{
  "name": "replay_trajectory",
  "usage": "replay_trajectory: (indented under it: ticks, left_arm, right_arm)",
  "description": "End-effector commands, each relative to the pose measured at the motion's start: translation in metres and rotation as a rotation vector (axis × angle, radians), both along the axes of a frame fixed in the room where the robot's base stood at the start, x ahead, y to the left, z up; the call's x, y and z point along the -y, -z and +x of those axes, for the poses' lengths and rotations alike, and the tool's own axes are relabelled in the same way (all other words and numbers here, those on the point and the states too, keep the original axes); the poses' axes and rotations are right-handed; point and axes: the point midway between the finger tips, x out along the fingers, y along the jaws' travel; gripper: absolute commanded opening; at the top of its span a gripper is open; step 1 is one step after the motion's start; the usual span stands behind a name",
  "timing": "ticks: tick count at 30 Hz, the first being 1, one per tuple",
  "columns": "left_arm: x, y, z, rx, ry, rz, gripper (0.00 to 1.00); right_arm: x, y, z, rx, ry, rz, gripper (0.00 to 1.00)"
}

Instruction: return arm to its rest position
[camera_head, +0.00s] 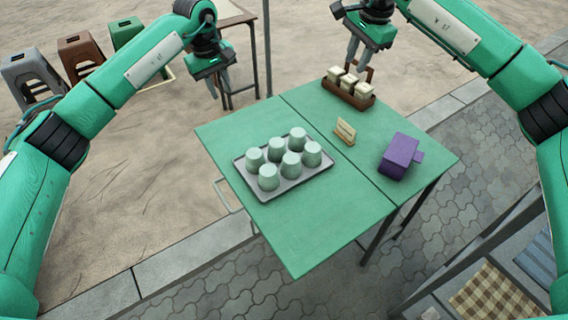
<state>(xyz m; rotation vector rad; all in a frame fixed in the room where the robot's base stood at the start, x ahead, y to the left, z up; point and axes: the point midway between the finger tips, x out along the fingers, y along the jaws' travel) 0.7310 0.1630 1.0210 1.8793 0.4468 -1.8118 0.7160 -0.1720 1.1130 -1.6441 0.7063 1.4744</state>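My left gripper (219,92) hangs over the sandy ground, left of the green table (300,235) and apart from it. Its fingers point down and stand apart with nothing between them. My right gripper (352,62) points down at the table's far end, above and close to a brown wooden caddy (347,96) with several pale containers. The gap between its fingers is too small to make out, and I cannot tell whether it touches the caddy's handle. Both arms reach forward, bent, from the sides of the view.
A grey tray (284,193) with several pale green cups sits on the table. A small sign (345,131) and a purple box-like object (400,156) lie to its right. Stools (80,56) and a second table (232,16) stand at the back left. A dark pole (267,45) rises between the grippers.

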Motion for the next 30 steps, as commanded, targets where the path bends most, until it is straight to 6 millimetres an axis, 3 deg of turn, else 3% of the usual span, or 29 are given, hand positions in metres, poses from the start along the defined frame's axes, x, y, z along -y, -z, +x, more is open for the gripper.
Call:
replay_trajectory:
  ticks: [6,23,30]
  left_arm:
    - [0.0,0.0,0.0,0.0,0.0,0.0,0.26]
    - [0.0,-0.002,0.0,0.0,0.0,0.0,0.26]
    - [0.0,-0.043,0.0,0.001,0.0,-0.001,0.26]
  right_arm:
    - [0.002,-0.019,-0.004,-0.001,0.0,-0.001,0.27]
    - [0.002,-0.022,-0.004,-0.001,0.0,-0.001,0.27]
    - [0.002,-0.063,-0.004,-0.001,0.0,-0.001,0.27]
